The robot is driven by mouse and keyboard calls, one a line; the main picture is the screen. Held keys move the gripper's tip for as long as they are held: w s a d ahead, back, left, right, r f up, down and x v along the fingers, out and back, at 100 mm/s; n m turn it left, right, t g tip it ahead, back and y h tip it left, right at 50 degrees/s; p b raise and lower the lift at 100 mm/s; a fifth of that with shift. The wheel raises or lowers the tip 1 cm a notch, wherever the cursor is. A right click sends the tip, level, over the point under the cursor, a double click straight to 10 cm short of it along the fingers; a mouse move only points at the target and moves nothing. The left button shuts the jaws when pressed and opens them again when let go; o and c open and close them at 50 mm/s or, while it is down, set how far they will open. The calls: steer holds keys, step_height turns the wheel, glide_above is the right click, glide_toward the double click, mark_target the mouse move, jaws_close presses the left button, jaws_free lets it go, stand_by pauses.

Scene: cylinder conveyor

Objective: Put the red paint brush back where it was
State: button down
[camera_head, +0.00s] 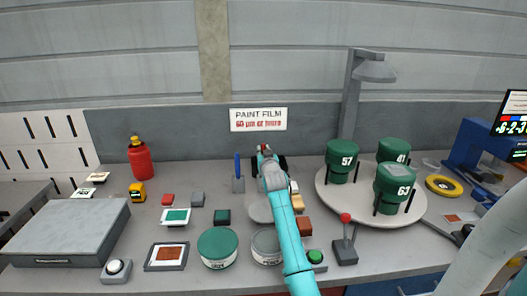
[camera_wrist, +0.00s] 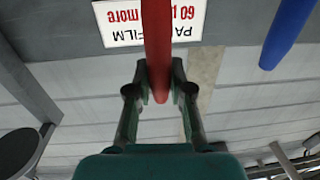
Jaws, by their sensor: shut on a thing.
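The red paint brush (camera_wrist: 158,45) is between the fingers of my gripper (camera_wrist: 160,88) in the wrist view, and the gripper is shut on it. In the head view my gripper (camera_head: 266,155) is at the back of the bench, below the paint film sign, and mostly hides the brush. A blue brush (camera_head: 238,166) stands upright in a small grey holder (camera_head: 238,186) just left of my gripper. The blue brush also shows at the upper right of the wrist view (camera_wrist: 292,30). Whether the red brush touches a holder is hidden.
A round turntable (camera_head: 328,190) with green numbered cups (camera_head: 394,182) is to the right. A red-knobbed lever (camera_head: 345,240) stands in front of it. Paint tins (camera_head: 217,247) and small blocks (camera_head: 223,216) lie left of my arm. A red bottle (camera_head: 140,158) is at the far left.

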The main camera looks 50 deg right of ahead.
steer(key=shift+f, duration=0.25)
steer(key=c, duration=1.1)
jaws_free()
steer(key=shift+o, duration=0.2)
steer(key=shift+r, duration=0.4)
steer(key=v, duration=1.2)
steer(key=shift+r, duration=0.1)
